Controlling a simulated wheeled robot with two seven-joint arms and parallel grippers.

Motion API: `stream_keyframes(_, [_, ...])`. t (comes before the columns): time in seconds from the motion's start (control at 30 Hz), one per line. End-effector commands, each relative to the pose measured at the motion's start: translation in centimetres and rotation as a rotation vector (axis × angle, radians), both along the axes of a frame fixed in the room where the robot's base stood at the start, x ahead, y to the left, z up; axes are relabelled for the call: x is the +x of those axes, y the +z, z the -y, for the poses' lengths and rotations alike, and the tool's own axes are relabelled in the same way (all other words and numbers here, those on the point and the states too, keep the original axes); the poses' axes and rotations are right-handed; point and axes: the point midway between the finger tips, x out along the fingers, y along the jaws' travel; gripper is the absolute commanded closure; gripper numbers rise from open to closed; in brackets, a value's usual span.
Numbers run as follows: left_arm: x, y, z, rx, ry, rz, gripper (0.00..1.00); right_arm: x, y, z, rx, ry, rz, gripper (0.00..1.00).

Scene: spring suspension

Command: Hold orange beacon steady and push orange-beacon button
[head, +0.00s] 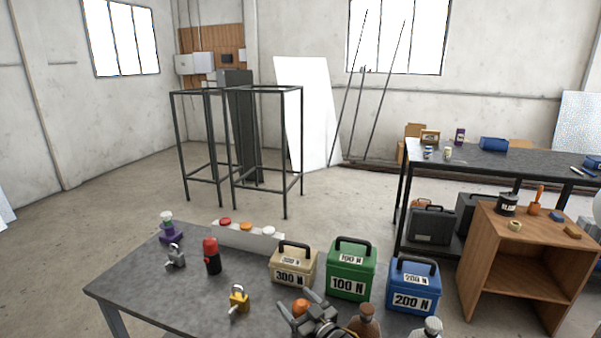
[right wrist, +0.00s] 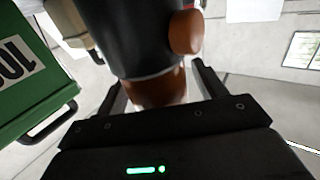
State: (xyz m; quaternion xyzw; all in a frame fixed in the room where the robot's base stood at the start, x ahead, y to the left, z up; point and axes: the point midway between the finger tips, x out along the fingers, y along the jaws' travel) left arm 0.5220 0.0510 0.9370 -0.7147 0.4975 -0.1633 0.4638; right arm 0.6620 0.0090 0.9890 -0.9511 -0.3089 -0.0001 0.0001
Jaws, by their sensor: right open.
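The orange beacon (head: 300,307) stands near the front of the grey table, mostly hidden by my right gripper (head: 303,303); only its orange top shows in the head view. In the right wrist view, the beacon (right wrist: 148,45) has a dark cylindrical body and an orange part, with a round orange knob (right wrist: 186,33) on its side that looks like a button. My right gripper (right wrist: 160,92) is open, with its fingers on either side of the beacon. I cannot tell whether they touch it. My left gripper is not in view.
On the table (head: 150,280) are a red beacon (head: 211,255), a yellow padlock (head: 238,300), a grey padlock (head: 175,256) and a button strip (head: 262,236). Beige (head: 292,268), green (head: 350,270) and blue (head: 413,288) weights stand close behind and right of the gripper. The table's left front is clear.

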Motion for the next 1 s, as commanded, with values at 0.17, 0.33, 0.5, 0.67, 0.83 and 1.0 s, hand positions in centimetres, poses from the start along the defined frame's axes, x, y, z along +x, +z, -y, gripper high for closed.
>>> stream_keyframes(0.17, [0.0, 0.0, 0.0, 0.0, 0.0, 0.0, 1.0, -1.6, -0.2, 1.2, -0.001, -0.001, -0.001, 0.3])
stream_keyframes(0.33, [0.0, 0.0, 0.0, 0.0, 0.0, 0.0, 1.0, -4.5, -0.2, 3.3, -0.001, 0.0, -0.002, 0.3])
stream_keyframes(0.5, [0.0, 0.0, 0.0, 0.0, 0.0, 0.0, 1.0, -7.2, -0.2, 5.2, -0.002, 0.001, -0.002, 0.3])
stream_keyframes(0.67, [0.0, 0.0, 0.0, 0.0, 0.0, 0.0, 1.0, -8.9, -0.1, 6.5, -0.001, 0.0, -0.002, 0.3])
stream_keyframes(0.83, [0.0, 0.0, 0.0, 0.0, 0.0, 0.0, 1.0, -9.6, -0.1, 7.0, -0.001, 0.001, -0.001, 0.3])
stream_keyframes(1.0, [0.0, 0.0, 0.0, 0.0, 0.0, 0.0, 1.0, -9.6, 0.0, 7.0, -0.001, 0.0, -0.001, 0.3])
